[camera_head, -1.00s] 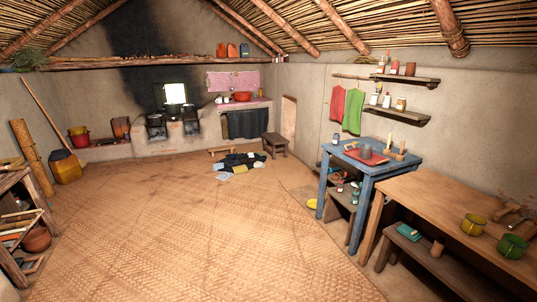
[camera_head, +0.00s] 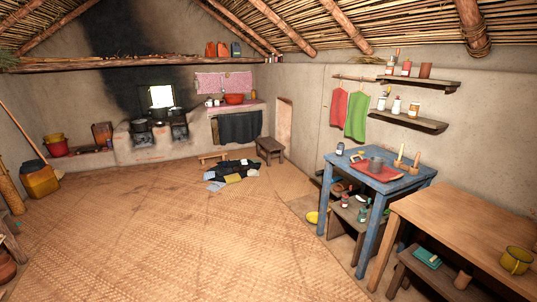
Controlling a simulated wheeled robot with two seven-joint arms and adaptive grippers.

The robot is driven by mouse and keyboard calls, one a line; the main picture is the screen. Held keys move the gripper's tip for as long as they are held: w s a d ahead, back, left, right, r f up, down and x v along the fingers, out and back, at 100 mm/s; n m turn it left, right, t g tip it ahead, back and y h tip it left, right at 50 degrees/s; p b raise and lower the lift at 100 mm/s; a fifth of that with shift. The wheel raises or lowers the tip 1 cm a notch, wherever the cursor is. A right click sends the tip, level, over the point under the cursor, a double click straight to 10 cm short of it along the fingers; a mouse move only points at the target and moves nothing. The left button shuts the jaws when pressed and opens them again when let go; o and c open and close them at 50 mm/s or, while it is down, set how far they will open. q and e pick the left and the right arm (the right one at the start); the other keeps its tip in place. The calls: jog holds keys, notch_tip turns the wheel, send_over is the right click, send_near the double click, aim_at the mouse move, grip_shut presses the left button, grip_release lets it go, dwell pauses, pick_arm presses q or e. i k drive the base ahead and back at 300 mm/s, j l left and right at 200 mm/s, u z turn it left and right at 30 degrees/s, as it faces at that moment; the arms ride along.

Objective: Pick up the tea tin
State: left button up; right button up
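I cannot tell for sure which thing is the tea tin. A small dark container with a pale label (camera_head: 340,148) stands at the back left corner of the blue table (camera_head: 413,181). A grey metal vessel (camera_head: 376,164) stands on a red tray (camera_head: 390,176) on the same table. Several small jars and bottles, such as a white jar (camera_head: 396,106), stand on the two wall shelves at the right. All are too small to read. Neither of my grippers is in view.
A wooden table (camera_head: 465,220) stands at the front right with a bench (camera_head: 440,272) beside it. Dark clothes (camera_head: 238,168) lie on the floor near a small stool (camera_head: 269,147). The woven floor mat (camera_head: 180,235) is widely clear. The hearth (camera_head: 155,143) is at the back.

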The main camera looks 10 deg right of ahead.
aim_at(340, 149)
jog(key=i+j+z, duration=0.1)
jog(key=i+z, duration=0.25)
jog(key=i, duration=0.2)
jog(key=i+j+z, duration=0.4)
jog(key=i, duration=0.15)
jog(key=i+j+z, duration=0.35)
jog(key=i, duration=0.15)
